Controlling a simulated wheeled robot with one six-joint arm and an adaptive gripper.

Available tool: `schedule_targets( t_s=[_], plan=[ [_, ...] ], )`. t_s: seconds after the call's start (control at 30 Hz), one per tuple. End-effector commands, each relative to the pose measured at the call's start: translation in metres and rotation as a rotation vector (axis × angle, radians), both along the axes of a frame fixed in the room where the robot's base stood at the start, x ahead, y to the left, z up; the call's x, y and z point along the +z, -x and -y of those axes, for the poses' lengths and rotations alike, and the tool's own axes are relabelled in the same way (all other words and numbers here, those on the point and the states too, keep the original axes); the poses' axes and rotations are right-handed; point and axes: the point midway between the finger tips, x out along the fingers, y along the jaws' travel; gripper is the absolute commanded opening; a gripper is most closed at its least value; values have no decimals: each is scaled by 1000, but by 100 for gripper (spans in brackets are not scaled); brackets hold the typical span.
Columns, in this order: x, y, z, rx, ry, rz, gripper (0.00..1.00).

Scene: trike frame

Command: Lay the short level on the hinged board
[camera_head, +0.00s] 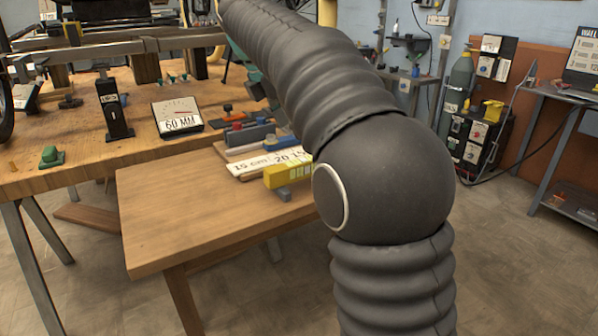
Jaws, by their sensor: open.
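A yellow bar with dark lettering (280,176), perhaps a level, lies at the back right of the lower wooden board, partly hidden by my arm. White strips (252,165) just behind it read "15 cm" and "20 15". I cannot tell for sure which piece is the short level. A plain wooden board (190,215) juts out in front of the workbench, a little lower; it may be the hinged board, but no hinge shows. Its left and middle are bare. My arm crosses the view to the upper left, and my gripper does not show.
The workbench (85,150) holds a "60 MM" gauge (178,117), a black stand (114,110), a green knobbed piece (50,156) and metal frame bars (120,42). Blue and red pieces (250,133) lie near the strips. Free floor shows right of my arm.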

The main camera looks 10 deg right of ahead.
Motion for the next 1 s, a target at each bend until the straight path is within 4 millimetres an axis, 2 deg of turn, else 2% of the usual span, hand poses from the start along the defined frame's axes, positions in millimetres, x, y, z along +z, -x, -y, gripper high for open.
schedule_targets(
  t_s=[0.03,0.2,0.53,0.8,1.0],
  plan=[
    [-13,-1,4,-2,0,-1,62],
    [-39,-4,13,0,0,0,62],
    [-61,-7,21,0,0,1,62],
    [-96,-12,31,0,-1,1,62],
    [-104,-13,35,0,-2,2,62]
  ],
)
